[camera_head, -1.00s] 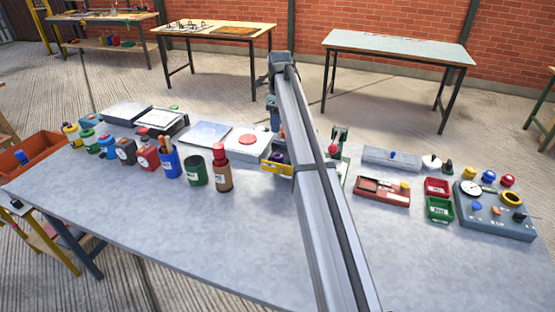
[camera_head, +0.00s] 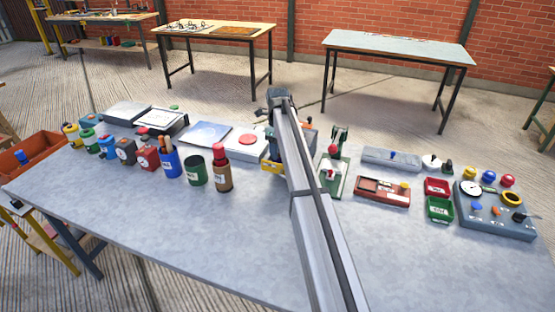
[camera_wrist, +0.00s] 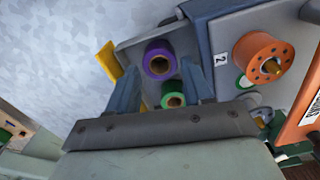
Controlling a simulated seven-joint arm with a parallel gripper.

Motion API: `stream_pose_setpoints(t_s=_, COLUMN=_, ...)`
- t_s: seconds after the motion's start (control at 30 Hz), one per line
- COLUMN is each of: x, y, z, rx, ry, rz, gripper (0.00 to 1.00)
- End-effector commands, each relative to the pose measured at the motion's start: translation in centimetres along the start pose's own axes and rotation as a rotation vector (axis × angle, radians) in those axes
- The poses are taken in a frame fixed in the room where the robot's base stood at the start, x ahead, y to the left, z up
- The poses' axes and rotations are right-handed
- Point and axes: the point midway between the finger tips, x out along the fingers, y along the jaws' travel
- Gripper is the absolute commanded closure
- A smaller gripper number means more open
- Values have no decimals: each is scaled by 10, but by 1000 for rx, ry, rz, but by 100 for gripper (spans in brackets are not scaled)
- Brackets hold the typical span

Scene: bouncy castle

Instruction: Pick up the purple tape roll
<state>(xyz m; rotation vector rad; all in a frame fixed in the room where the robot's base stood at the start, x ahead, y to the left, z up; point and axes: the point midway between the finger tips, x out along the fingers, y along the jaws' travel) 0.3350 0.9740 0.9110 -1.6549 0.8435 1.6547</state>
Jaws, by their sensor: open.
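The purple tape roll (camera_wrist: 159,61) shows in the wrist view, its dark round hole facing the camera. It sits in a grey holder beside a green roll (camera_wrist: 173,96). My gripper (camera_wrist: 158,67) is open, with one finger on each side of the purple roll in the picture. Gaps show between fingers and roll, and I cannot tell how far the tips are above it. In the head view my arm hides the roll, and the holder's yellow edge (camera_head: 271,167) shows beside the arm.
An orange reel (camera_wrist: 264,58) on a blue-grey unit stands close on the right in the wrist view. In the head view, a green stand (camera_head: 336,178) is right of my arm and a brown bottle (camera_head: 222,172) is left. The grey table's (camera_head: 210,235) front is clear.

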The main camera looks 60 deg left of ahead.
Motion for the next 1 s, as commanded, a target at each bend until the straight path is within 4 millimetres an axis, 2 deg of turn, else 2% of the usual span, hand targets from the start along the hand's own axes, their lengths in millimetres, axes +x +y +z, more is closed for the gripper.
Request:
stream_pose_setpoints(t_s=0.13, x=17, y=0, z=-1, rx=0, ry=0, rz=1, gripper=50)
stream_pose_setpoints(t_s=0.4, x=19, y=0, z=0, rx=0, ry=0, rz=0, gripper=51)
stream_pose_setpoints(t_s=0.8, x=19, y=0, z=0, rx=0, ry=0, rz=0, gripper=87)
stream_pose_setpoints(t_s=1.0, x=19, y=0, z=0, rx=0, ry=0, rz=0, gripper=88)
